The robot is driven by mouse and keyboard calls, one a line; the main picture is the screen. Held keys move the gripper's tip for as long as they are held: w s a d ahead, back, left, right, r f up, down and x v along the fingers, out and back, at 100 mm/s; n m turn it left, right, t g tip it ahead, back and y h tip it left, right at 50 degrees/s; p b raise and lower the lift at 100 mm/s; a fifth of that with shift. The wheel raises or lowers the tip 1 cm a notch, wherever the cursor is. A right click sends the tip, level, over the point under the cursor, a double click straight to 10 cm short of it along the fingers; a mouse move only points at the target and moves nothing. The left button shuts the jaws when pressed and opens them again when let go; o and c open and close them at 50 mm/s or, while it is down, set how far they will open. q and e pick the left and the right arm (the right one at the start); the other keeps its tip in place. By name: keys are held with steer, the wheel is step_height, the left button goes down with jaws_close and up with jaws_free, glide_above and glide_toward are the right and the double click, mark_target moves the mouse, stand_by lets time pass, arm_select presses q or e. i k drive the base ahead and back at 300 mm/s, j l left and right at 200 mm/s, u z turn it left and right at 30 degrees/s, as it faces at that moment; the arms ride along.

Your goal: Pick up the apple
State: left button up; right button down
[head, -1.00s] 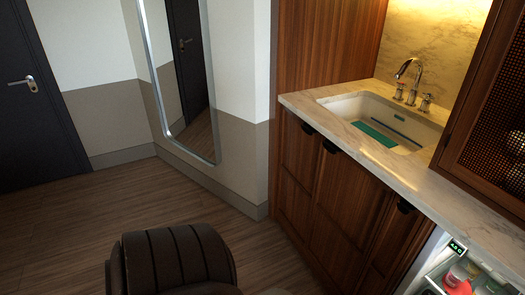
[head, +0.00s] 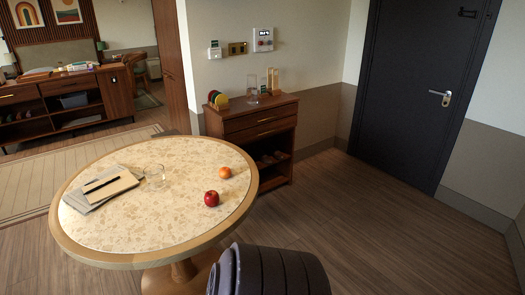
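A red apple (head: 211,198) sits on the round table (head: 150,238), near its right front edge.
The table also holds papers with a dark pen (head: 101,184) and a clear glass (head: 155,177). A wooden cabinet (head: 255,122) stands behind. Open floor (head: 345,215) lies to the right.

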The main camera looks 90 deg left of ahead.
mark_target(212, 198)
steer(key=u, duration=2.8)
